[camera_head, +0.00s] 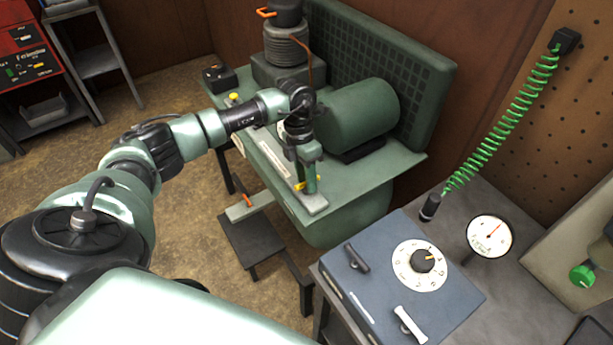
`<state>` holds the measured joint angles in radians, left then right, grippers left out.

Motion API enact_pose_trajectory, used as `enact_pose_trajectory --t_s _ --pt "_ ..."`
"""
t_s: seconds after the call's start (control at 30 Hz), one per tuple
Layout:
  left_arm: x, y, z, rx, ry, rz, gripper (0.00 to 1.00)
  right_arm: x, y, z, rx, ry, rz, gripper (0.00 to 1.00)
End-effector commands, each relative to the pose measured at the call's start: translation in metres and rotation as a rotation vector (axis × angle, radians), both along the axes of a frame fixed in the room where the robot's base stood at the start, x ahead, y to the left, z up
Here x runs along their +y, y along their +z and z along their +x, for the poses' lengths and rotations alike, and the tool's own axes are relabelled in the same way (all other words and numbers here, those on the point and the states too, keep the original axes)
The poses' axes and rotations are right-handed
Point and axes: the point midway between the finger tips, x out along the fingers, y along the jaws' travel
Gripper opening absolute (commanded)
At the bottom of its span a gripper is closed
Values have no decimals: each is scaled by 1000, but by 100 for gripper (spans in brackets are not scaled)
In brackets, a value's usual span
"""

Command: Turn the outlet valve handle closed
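My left arm reaches in from the left over the green compressor (375,185). My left gripper (306,180) points down at the front edge of the compressor's top, above a pale strip. A small yellow handle (298,186) shows right beside its fingertips, mostly hidden by them. I cannot tell whether the fingers touch it or have closed on it. Another yellow knob (234,97) sits farther left on the compressor, and an orange lever (265,12) shows at the top. Which of these is the outlet valve handle is not clear. My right gripper is not in view.
A blue-grey control box (385,310) with a white dial (419,266) stands on a bench at the lower right, with a round gauge (489,236) beside it. A coiled green hose (500,125) hangs at the right. A dark step (252,243) stands before the compressor.

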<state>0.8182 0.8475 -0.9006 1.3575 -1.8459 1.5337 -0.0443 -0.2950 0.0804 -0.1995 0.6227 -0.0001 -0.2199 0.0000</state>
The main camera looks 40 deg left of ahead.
Motion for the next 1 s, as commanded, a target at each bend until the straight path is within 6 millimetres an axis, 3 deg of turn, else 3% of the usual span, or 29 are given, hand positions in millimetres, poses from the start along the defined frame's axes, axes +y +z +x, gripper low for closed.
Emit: enact_pose_trajectory --t_s 0.1,0.2,0.23,0.63,1.0 --pt "0 0 0 0 0 0 32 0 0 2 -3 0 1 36" --pt "0 0 0 0 0 0 4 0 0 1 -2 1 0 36" --pt "0 0 0 0 0 0 0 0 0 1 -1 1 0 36" --pt "0 -1 1 -1 -38 -1 0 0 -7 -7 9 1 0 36" --pt "-1 -3 3 -5 -289 0 0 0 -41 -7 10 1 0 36"
